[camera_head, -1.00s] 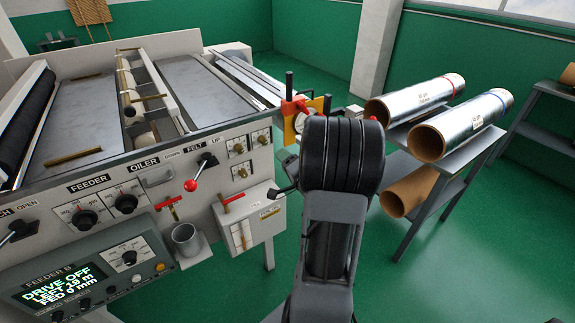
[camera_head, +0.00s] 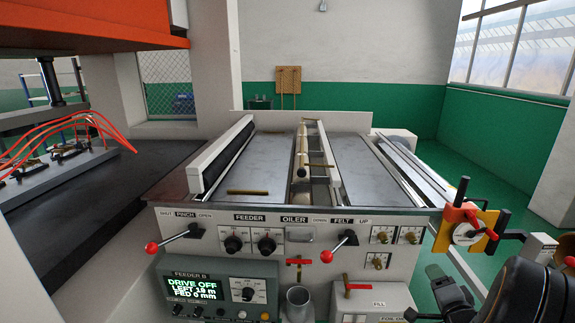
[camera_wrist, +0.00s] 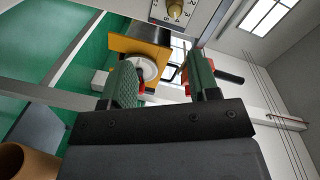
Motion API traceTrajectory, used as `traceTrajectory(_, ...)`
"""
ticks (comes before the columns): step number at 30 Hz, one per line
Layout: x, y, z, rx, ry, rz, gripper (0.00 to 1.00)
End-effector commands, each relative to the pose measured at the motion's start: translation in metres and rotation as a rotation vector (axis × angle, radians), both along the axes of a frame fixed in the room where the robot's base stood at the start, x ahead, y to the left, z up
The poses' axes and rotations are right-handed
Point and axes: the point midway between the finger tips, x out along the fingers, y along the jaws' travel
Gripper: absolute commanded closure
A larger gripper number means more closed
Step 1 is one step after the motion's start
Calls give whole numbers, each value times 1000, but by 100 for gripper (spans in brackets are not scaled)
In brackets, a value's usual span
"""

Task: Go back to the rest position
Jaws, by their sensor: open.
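My gripper (camera_wrist: 163,78) shows in the wrist view with its two green-padded fingers spread apart and nothing between them. In the head view my dark arm fills the lower right corner, and part of my gripper (camera_head: 440,292) shows right of the feeder's front panel. The yellow plate with a round white dial and red handle (camera_head: 468,232) stands above my arm at the machine's right end. The same yellow plate (camera_wrist: 128,45) appears beyond the fingers in the wrist view.
The feeder machine (camera_head: 215,222) fills the middle, with red-knobbed levers (camera_head: 340,243) jutting from its front. Its display (camera_head: 193,288) reads DRIVE OFF. An orange press (camera_head: 90,20) with red hoses stands at left. A brown roll end (camera_wrist: 14,163) shows lower left in the wrist view.

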Motion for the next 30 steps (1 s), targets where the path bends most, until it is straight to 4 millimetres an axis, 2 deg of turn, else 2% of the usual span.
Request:
traceTrajectory(2, -6, -12, -22, -92, 145, -59, 45)
traceTrajectory(6, -34, -35, -64, -257, 510, -158, 45)
traceTrajectory(8, -45, -34, -72, -322, 669, -159, 45)
traceTrajectory(11, -61, -21, -76, -407, 910, -105, 45)
traceTrajectory(14, -75, 8, -70, -473, 1115, 13, 45)
traceTrajectory(17, -87, 52, -55, -519, 1269, 193, 45)
traceTrajectory(20, -99, 105, -34, -566, 1355, 412, 45)
traceTrajectory(21, -104, 129, -23, -587, 1369, 505, 45)
traceTrajectory(24, -117, 184, 3, -642, 1350, 698, 45)
traceTrajectory(27, -120, 220, 25, -700, 1276, 780, 45)
traceTrajectory(30, -119, 241, 40, -773, 1198, 817, 45)
